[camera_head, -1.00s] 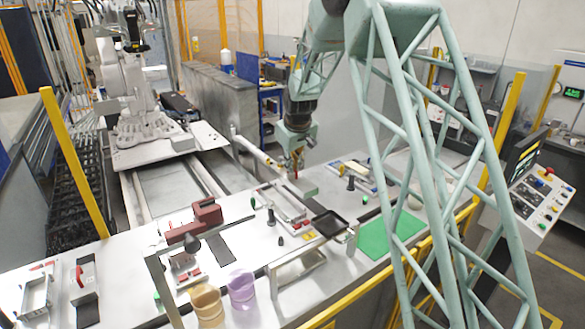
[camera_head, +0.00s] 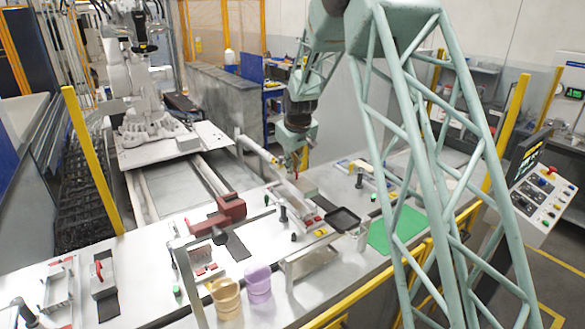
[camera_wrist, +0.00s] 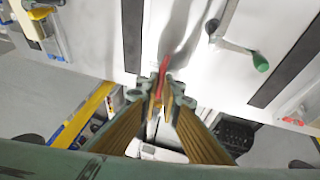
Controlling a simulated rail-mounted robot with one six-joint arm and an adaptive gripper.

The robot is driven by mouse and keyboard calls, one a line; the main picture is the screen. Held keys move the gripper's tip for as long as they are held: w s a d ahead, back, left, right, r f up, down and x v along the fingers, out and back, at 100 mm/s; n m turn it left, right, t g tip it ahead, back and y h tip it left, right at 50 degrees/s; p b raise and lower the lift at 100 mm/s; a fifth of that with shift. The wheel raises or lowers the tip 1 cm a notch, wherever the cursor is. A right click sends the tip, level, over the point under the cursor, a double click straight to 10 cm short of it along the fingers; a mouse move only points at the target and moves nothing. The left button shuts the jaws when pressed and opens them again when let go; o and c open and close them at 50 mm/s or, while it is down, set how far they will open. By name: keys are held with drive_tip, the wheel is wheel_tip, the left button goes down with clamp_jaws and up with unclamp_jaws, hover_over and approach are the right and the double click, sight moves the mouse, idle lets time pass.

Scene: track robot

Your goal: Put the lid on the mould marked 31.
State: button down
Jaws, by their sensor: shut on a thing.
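My gripper (camera_head: 297,161) hangs over the white bench right of the picture's middle in the head view. Its fingers are shut on a red handle, which shows between the fingertips in the wrist view (camera_wrist: 163,68). At the far left of the bench stand an open-topped grey mould (camera_head: 57,292) with red parts and a grey block with a red handle (camera_head: 103,277). No number is legible, so I cannot tell which mould is marked 31.
A dark red clamp-like device (camera_head: 222,212), a black tray (camera_head: 344,218), and yellow (camera_head: 226,298) and purple (camera_head: 257,285) cups stand on the bench. A green mat (camera_head: 398,229) lies right. The wrist view shows a green-knobbed lever (camera_wrist: 240,48) and dark strips (camera_wrist: 295,62).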

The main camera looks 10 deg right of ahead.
sight(293, 177)
drive_tip(key=shift+f, duration=0.15)
drive_tip(key=shift+f+b, duration=0.75)
drive_tip(key=shift+f, duration=1.45)
drive_tip(key=shift+f+b, duration=1.05)
drive_tip(key=shift+b, duration=0.15)
idle(1.9)
drive_tip(key=c, duration=2.8)
unclamp_jaws()
drive_tip(key=shift+v, duration=6.05)
